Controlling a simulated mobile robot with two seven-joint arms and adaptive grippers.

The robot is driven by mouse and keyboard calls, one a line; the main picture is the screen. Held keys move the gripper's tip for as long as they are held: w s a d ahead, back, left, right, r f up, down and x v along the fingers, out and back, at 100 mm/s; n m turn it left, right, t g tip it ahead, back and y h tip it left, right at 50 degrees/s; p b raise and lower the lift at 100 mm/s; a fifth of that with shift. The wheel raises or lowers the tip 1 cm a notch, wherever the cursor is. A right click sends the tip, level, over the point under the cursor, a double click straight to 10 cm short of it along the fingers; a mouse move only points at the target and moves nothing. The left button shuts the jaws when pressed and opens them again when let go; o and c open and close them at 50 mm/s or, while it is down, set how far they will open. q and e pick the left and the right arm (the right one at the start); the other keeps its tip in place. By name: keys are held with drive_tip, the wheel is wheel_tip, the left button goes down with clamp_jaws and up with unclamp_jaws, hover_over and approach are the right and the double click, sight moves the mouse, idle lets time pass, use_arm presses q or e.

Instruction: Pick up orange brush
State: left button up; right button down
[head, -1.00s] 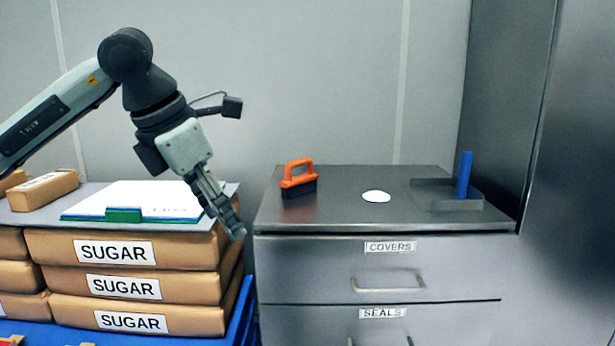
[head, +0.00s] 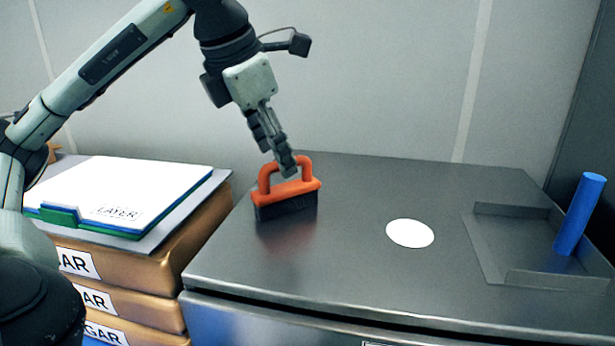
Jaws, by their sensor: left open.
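The orange brush (head: 288,190) stands upright on the left part of the metal cabinet top, its dark bristles down and its looped handle up. My left gripper (head: 285,168) is open, with its fingers pointing down at the handle. The fingers overlap the handle's loop in the picture; I cannot tell whether they touch it or are just behind or in front of it. The brush rests on the surface. My right gripper is not in view.
The cabinet top (head: 340,270) holds a white disc (head: 410,233) right of the brush and a shallow tray (head: 520,278) with a blue cylinder (head: 580,214) at the right.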

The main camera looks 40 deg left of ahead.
sight(287, 186)
use_arm(q)
drive_tip(key=shift+w+f, duration=0.15)
drive_tip(key=shift+f, duration=0.2)
drive_tip(key=shift+b+x, duration=0.35)
drive_tip(key=shift+x, duration=0.5)
drive_tip(key=x, duration=0.4)
drive_tip(key=shift+s+d+f, duration=0.1)
drive_tip(key=shift+s+f, duration=0.2)
drive_tip(key=shift+f, duration=0.1)
drive_tip(key=shift+w+f, duration=0.2)
drive_tip(key=shift+f, duration=0.15)
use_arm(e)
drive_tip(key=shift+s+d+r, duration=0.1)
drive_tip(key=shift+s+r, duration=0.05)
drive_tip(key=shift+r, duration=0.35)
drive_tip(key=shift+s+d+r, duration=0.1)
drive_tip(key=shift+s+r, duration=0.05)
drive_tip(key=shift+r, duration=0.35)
use_arm(q)
clamp_jaws()
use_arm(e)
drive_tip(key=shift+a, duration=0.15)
use_arm(q)
drive_tip(key=shift+r, duration=0.15)
